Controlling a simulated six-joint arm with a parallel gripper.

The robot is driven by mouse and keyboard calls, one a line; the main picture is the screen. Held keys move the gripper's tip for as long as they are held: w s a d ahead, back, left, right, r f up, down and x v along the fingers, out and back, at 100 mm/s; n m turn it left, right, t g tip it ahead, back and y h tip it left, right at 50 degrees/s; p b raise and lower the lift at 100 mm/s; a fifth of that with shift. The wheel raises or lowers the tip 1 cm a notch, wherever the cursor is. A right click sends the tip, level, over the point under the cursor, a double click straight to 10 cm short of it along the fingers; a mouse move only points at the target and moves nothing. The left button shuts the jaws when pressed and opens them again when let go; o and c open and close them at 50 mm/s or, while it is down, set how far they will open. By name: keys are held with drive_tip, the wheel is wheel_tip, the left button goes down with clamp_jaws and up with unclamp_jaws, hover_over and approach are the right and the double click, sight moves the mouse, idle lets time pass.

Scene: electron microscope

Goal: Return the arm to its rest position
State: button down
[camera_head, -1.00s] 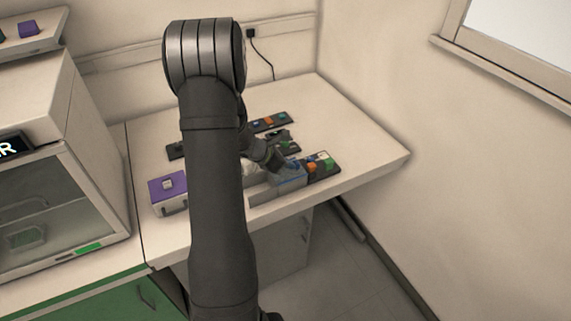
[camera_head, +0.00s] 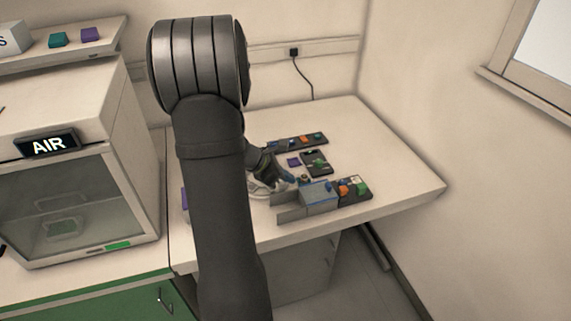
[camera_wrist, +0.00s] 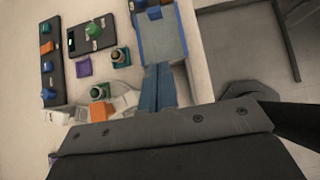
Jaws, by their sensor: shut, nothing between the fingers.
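My dark arm rises through the middle of the head view and bends down behind its elbow toward the bench. My gripper (camera_head: 286,178) is low over the bench, just left of a grey-blue tray (camera_head: 320,195), partly hidden by my arm. In the wrist view my gripper (camera_wrist: 158,70) shows two narrow bluish fingers side by side, shut with nothing between them. They point toward the near end of the tray (camera_wrist: 160,40). I cannot tell whether they touch it.
A dark block holder (camera_head: 355,188) stands right of the tray. Another dark holder (camera_head: 316,162) and a long dark strip (camera_head: 300,141) lie behind. A purple piece (camera_head: 293,162) lies between them. A glass-fronted cabinet (camera_head: 75,210) with an AIR sign stands left. The bench's right part is clear.

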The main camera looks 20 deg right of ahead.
drive_tip(key=shift+a, duration=0.1)
drive_tip(key=x, duration=1)
drive_tip(key=shift+d, duration=1.85)
drive_tip(key=c, duration=2.1)
unclamp_jaws()
